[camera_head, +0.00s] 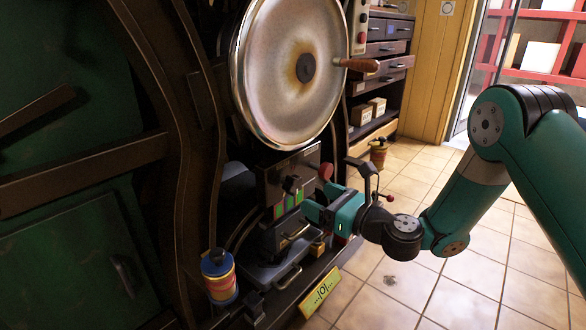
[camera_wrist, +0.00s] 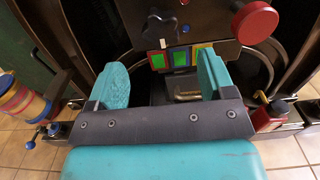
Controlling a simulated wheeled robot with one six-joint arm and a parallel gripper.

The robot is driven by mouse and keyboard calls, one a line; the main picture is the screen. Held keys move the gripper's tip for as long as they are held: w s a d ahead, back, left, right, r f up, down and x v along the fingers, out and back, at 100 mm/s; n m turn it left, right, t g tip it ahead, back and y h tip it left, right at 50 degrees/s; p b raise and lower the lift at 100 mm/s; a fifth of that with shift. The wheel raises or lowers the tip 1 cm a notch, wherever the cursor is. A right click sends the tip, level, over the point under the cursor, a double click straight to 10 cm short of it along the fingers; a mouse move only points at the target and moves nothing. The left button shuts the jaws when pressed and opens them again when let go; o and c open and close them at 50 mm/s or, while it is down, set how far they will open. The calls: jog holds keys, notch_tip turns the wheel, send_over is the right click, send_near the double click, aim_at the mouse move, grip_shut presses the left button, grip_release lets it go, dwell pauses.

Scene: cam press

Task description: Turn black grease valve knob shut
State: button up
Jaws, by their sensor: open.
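The black knob (camera_wrist: 161,27) has a lobed rim and a small pale mark. It sits on a dark panel (camera_wrist: 206,18) at the top middle of the wrist view, ahead of the gap between my fingers. My gripper (camera_wrist: 163,76) is open and empty, with its teal fingers apart. The knob is beyond the fingertips, and I see no contact. In the head view my gripper (camera_head: 309,204) is at the lower front of the press by the panel (camera_head: 275,178). I cannot pick out the knob clearly there.
A red knob (camera_wrist: 255,20) is right of the black one; it also shows in the head view (camera_head: 326,171). Coloured squares (camera_wrist: 181,58) lie below the black knob. A yellow-red can (camera_head: 219,277) stands lower left. The large disc (camera_head: 292,68) is above. Tiled floor at right is mostly clear.

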aim_at(296, 189)
jog(key=a+p, duration=0.1)
jog(key=p, duration=0.1)
jog(key=w+a+p, duration=0.1)
jog(key=p, duration=0.1)
jog(key=shift+w+r, duration=0.25)
jog(key=shift+r, duration=0.15)
jog(key=b+x, duration=0.1)
jog(key=x, duration=0.1)
jog(key=f+b+x, duration=0.1)
jog(key=x, duration=0.1)
jog(key=shift+w+a, duration=0.1)
jog(key=shift+x, duration=0.8)
jog(key=shift+r, duration=0.1)
jog(key=shift+c, duration=0.2)
jog(key=c, duration=0.9)
